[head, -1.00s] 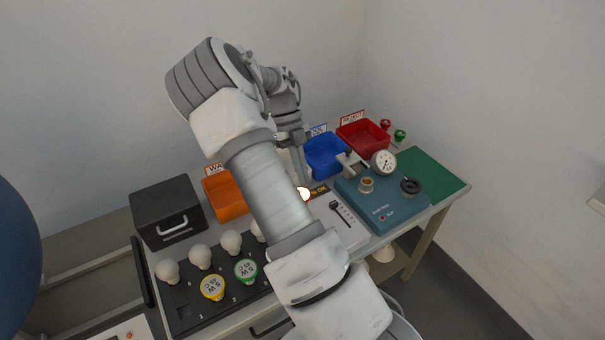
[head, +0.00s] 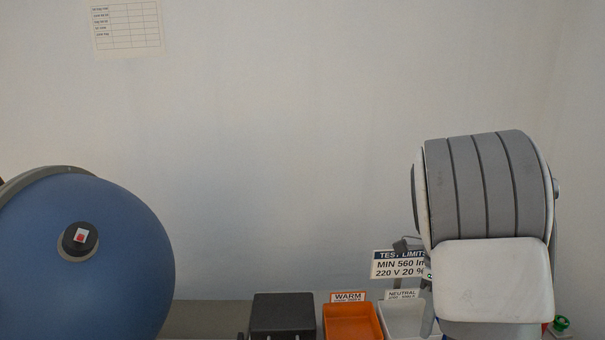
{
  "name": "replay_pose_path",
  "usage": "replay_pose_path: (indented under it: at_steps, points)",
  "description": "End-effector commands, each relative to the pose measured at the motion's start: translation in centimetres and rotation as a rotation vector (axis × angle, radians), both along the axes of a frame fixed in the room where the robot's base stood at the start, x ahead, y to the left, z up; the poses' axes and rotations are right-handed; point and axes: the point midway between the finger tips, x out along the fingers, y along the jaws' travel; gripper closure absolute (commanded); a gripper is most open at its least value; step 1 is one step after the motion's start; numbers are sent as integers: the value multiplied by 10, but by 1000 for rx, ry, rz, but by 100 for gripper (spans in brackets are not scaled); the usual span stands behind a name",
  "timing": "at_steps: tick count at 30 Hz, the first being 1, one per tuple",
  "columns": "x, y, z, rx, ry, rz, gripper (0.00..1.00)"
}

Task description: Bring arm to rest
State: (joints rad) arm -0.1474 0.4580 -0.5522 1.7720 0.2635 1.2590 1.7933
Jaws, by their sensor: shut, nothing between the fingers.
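My arm (head: 490,240) stands at the right of the head view, with a grey ribbed joint on top and a white link below it. Small grey parts of my arm show at its left edge, in front of a sign. My gripper's fingers are not visible; the large joint and link may hide them.
Along the bottom are a black box (head: 283,314), an orange WARM bin (head: 351,322) and a white NEUTRAL bin (head: 402,318). A test limits sign (head: 397,265) stands behind. A big blue sphere (head: 90,260) fills the lower left. A green knob (head: 561,322) shows at lower right.

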Motion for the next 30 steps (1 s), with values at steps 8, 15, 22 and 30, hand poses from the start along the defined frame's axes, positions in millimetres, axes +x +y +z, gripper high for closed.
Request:
replay_pose_path:
  at_steps: [8, 15, 22, 30]
  points:
    - [-36, 35, 55, 119, -242, 533, 100]
    - [-73, 62, 92, 109, -428, 1027, 100]
    - [-113, 83, 115, 1, -550, 1517, 100]
    - [-156, 100, 126, -218, -565, 2053, 100]
